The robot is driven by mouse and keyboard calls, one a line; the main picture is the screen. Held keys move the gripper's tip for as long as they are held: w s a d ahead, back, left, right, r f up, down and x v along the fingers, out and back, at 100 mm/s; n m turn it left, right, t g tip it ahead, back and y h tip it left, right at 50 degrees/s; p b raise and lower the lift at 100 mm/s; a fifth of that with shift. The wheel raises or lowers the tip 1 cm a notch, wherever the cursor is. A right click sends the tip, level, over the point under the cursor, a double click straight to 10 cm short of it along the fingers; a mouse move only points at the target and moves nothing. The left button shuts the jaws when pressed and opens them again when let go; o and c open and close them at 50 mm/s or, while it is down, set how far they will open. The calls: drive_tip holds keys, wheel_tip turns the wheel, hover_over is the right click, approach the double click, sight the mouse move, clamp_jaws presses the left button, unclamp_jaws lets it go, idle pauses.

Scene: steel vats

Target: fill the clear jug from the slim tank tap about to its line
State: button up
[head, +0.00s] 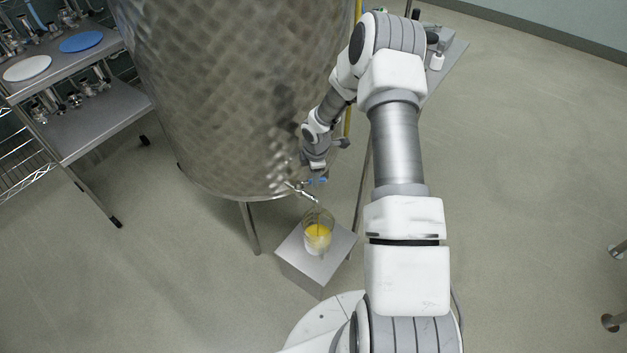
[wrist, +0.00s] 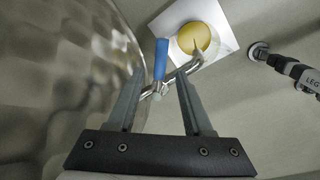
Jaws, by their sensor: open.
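The slim tank (head: 235,90) is a tall dimpled steel vat. Its tap (head: 300,189) sticks out low on the front and has a blue handle (wrist: 161,60). The clear jug (head: 318,243) stands upright on a steel block under the spout. Yellow liquid (wrist: 193,39) is in it, and a thin yellow stream seems to run from the spout into it. The jug's line cannot be made out. My gripper (wrist: 160,75) is open, its fingers on either side of the tap with the blue handle showing between and beyond the tips; contact cannot be told.
The steel block (head: 318,272) carries the jug. A steel shelf unit (head: 95,120) with a white disc and a blue disc stands at the left. A small side table (head: 445,65) with a white bottle is behind my arm. The floor at the right is mostly clear.

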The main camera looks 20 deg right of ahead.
drive_tip(key=shift+w+f, duration=0.2)
drive_tip(key=shift+f, duration=0.75)
drive_tip(key=shift+c, duration=0.2)
clamp_jaws()
idle(0.6)
